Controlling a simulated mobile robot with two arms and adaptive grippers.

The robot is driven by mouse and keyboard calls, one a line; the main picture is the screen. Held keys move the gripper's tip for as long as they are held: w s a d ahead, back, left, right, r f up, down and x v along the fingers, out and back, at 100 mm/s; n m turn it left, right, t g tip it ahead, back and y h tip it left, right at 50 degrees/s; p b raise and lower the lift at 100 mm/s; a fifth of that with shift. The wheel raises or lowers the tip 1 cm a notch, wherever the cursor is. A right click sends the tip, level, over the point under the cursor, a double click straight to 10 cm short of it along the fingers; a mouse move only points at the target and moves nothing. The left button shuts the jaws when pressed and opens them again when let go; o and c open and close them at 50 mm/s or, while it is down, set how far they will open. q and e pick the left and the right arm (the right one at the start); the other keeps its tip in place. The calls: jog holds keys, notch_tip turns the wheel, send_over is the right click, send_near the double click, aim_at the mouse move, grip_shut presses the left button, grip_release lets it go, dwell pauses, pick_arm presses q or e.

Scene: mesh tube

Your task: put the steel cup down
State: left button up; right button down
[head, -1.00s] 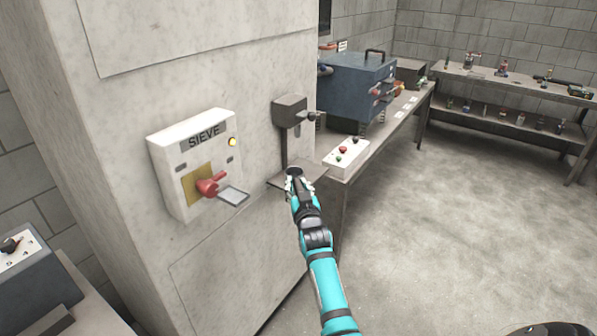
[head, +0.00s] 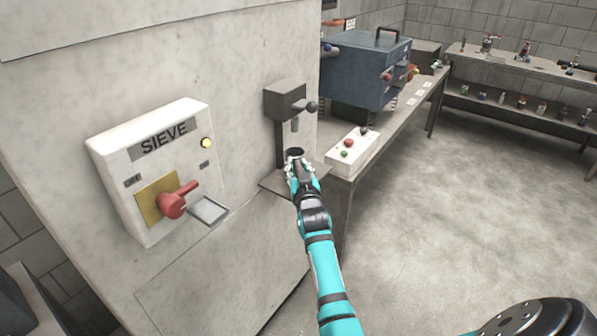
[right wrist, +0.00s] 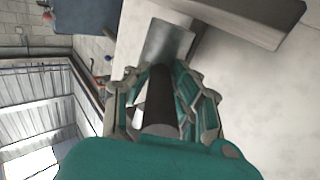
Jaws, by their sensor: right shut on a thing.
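The steel cup (head: 294,152) shows in the head view as a small dark round mouth just beyond my right gripper (head: 300,172). In the right wrist view the cup's grey metal side (right wrist: 167,42) lies past the fingertips. My right gripper (right wrist: 160,90) is shut on the cup, and a dark bar, seemingly its handle, runs between the fingers. The cup is over the small metal shelf (head: 272,184) and below the tap (head: 297,104) on the concrete block. My gripper hides the cup's base, so I cannot tell whether it touches the shelf. My left gripper is out of view.
A white SIEVE box (head: 160,165) with a red lever sticks out left of the shelf. A button box (head: 352,151) and a blue machine (head: 366,70) stand on the bench to the right. A shelf unit (head: 520,68) stands farther back. The floor at right is clear.

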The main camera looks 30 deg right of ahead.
jog(key=shift+s+a+f, duration=0.1)
jog(key=shift+a+f, duration=0.05)
jog(key=shift+f, duration=0.5)
jog(key=shift+w+d+f, duration=0.1)
jog(key=shift+w+d, duration=0.15)
jog(key=shift+d, duration=0.05)
jog(key=c, duration=1.5)
grip_release()
jog(key=shift+f, duration=0.1)
jog(key=o, duration=0.4)
jog(key=shift+s+a+r, duration=0.15)
jog(key=shift+r, duration=0.05)
jog(key=shift+c, duration=0.2)
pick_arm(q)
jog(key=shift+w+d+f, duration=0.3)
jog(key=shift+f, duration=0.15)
pick_arm(e)
jog(key=shift+f, duration=0.1)
